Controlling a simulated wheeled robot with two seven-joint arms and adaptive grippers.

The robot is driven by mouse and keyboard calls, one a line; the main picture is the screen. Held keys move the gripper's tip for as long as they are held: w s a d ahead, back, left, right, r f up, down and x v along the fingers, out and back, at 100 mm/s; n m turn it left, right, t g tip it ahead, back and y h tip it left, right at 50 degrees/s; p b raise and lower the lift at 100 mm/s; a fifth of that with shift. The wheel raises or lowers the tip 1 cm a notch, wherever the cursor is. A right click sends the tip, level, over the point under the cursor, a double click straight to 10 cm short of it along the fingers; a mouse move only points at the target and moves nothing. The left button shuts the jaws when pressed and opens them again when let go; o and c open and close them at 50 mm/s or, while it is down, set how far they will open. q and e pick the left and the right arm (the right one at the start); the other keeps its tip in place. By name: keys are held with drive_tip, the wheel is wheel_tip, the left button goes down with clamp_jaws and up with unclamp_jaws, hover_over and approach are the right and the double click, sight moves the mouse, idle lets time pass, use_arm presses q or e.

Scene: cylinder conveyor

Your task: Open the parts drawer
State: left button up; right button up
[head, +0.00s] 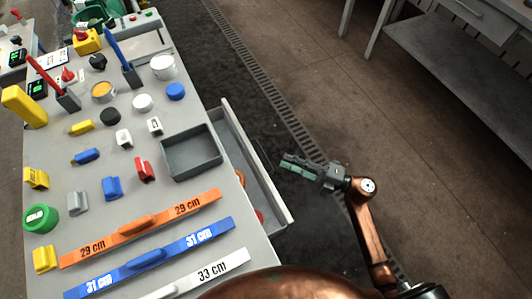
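The parts drawer (262,172) stands pulled out from the right side of the table. Its long pale outer panel shows, and part of its grey inside is visible between the panel and the table edge. A small red item (260,216) shows inside it. No handle can be made out. My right gripper (291,164) is to the right of the outer panel, pointing left, and looks apart from it. Its two green-padded fingers look slightly parted, with nothing between them. My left gripper is not in view.
The tabletop holds a grey tray (163,165), an orange bar (85,253), a blue bar (205,240), a white bar (228,262) and several small coloured parts. The floor (420,190) right of the drawer is clear. A workbench (450,75) stands at the upper right.

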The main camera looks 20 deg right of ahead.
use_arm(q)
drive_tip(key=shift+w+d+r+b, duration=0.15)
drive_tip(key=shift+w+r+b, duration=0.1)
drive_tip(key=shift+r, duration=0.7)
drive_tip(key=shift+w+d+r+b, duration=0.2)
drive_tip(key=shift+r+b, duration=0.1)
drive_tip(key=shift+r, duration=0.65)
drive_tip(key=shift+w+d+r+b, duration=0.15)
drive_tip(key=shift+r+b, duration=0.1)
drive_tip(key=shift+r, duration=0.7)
use_arm(e)
drive_tip(key=x, duration=0.7)
drive_tip(key=shift+a, duration=0.4)
drive_tip(key=shift+w+r, duration=0.1)
drive_tip(key=shift+r, duration=0.05)
clamp_jaws()
